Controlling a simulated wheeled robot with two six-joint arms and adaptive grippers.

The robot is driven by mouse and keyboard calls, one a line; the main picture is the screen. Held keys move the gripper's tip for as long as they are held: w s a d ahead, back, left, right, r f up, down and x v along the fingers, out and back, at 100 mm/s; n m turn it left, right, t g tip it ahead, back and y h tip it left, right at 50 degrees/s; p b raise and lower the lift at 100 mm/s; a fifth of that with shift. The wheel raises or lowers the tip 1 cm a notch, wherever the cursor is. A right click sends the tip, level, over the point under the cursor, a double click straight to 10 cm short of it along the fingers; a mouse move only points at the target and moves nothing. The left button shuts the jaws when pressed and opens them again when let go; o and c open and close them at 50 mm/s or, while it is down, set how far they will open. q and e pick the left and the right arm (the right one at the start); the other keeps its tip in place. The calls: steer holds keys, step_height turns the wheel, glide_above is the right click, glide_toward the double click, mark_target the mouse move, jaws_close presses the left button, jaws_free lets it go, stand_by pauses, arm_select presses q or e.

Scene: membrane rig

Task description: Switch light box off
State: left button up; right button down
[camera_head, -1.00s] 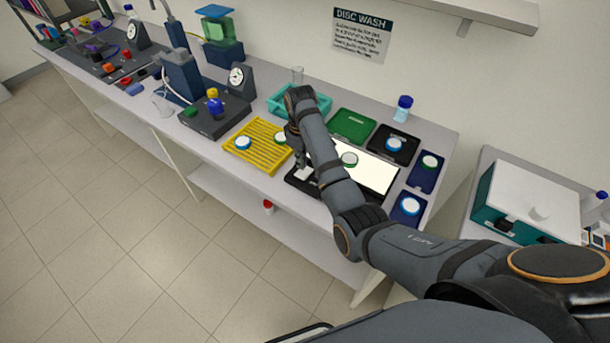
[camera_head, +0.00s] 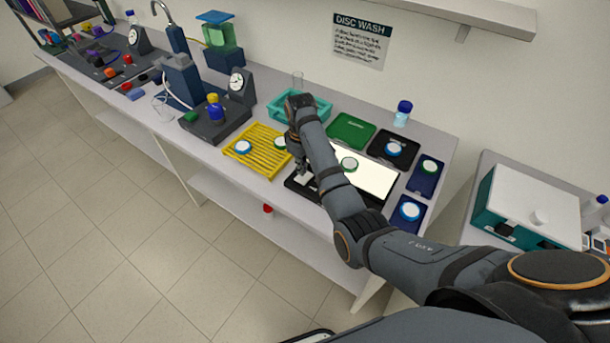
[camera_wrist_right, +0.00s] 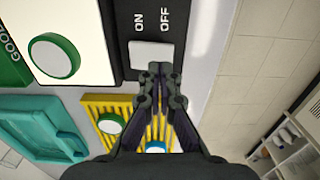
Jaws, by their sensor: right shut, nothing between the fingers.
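The light box (camera_head: 378,178) lies on the bench with its white panel brightly lit and a green-rimmed disc (camera_head: 349,164) on it. In the right wrist view, its black end strip (camera_wrist_right: 119,48) carries the words ON and OFF beside a white rocker switch (camera_wrist_right: 150,55). My right gripper (camera_head: 302,178) is over the switch end of the box. In the right wrist view, the right gripper (camera_wrist_right: 160,70) is shut and empty, its fingertips at the lower edge of the switch. I cannot tell whether they touch it. My left gripper is not in view.
A yellow rack (camera_head: 258,163) with two discs is just left of the box. A teal basket (camera_head: 278,104), a green tray (camera_head: 351,127), a black tray (camera_head: 406,159) and blue trays (camera_head: 425,187) lie close around. The floor in front is clear.

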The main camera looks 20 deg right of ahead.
mark_target(302, 178)
steer(key=shift+f+b, duration=0.4)
steer(key=shift+f, duration=1.1)
stand_by(0.9)
step_height(302, 178, up, 7)
steer(key=p, duration=0.9)
stand_by(0.4)
